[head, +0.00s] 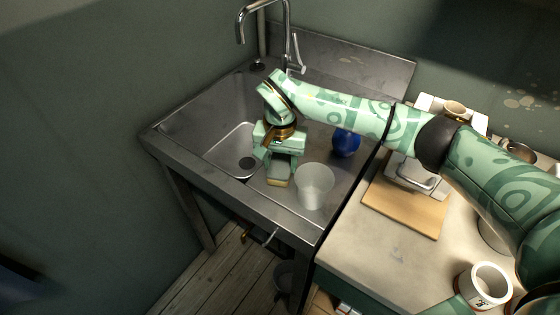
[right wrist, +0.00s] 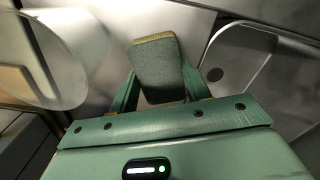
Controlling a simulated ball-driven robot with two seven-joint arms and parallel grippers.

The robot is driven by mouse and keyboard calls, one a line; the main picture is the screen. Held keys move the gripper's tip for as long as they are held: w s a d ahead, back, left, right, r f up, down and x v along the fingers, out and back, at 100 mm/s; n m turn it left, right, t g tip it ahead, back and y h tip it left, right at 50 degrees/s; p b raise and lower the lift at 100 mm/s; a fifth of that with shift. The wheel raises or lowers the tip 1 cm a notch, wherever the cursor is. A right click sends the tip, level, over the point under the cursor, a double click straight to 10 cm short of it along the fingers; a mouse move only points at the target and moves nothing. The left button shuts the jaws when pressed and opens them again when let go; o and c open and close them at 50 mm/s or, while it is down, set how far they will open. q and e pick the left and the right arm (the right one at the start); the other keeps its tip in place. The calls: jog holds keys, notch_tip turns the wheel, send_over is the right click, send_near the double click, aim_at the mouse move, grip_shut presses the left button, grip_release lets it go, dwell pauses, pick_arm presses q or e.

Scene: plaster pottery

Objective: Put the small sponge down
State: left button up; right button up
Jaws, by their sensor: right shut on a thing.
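My right gripper (head: 279,174) reaches down over the metal sink unit (head: 205,110). It is shut on the small sponge (head: 277,182), whose yellowish end shows below the fingers. In the right wrist view the sponge (right wrist: 158,70) is a grey-green block with a tan edge, between the two fingers (right wrist: 160,92). It is over the flat steel surface just right of the basin (head: 232,150). I cannot tell whether it touches the steel. My left gripper is not in view.
A whitish translucent cup (head: 314,187) stands close to the right of the gripper. A blue round vessel (head: 345,143) is behind it. The faucet (head: 288,35) rises at the back. A wooden board (head: 405,208) and a white mug (head: 484,287) are on the counter at right.

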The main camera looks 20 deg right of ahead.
aim_at(280, 166)
jog(key=shift+f, duration=0.1)
jog(key=o, duration=0.9)
notch_tip(280, 166, up, 12)
jog(key=p, duration=0.2)
jog(key=shift+s+r+p, duration=0.1)
jog(key=shift+r+p, duration=0.1)
jog(key=shift+p, duration=0.1)
